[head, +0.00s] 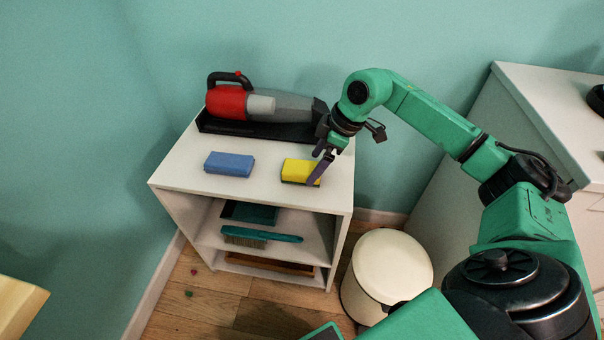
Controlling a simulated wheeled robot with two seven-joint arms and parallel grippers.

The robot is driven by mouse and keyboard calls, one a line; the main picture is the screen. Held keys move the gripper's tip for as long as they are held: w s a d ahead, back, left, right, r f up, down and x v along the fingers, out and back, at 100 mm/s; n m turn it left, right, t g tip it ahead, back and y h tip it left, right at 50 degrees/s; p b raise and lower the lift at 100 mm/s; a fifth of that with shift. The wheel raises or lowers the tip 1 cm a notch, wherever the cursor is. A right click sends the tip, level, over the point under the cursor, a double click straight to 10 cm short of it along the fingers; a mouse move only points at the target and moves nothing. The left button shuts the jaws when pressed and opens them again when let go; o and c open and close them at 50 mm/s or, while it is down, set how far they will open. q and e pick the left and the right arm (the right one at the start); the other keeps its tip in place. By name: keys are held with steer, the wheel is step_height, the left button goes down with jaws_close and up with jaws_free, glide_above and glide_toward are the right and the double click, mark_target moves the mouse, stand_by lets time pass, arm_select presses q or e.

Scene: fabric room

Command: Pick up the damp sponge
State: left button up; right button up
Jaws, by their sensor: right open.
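Two sponges lie on the top of a white shelf unit (262,178). One is a yellow sponge (297,170) with a dark underside, near the right front of the top. The other is a blue sponge (229,164) to its left. I cannot tell from their look which one is damp. My right gripper (317,170) is open at the right end of the yellow sponge. One dark finger hides part of that end, and I cannot tell whether it touches. My left gripper is not in view.
A red and grey handheld vacuum (252,101) lies in a black tray behind the sponges. A teal brush (262,235) lies on the shelf below. A cream bin (391,266) stands right of the unit, before a white cabinet (462,165). The top's left front is clear.

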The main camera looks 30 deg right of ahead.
steer(key=x, duration=0.3)
steer(key=shift+r, duration=0.15)
steer(key=c, duration=1.4)
steer(key=shift+o, duration=0.2)
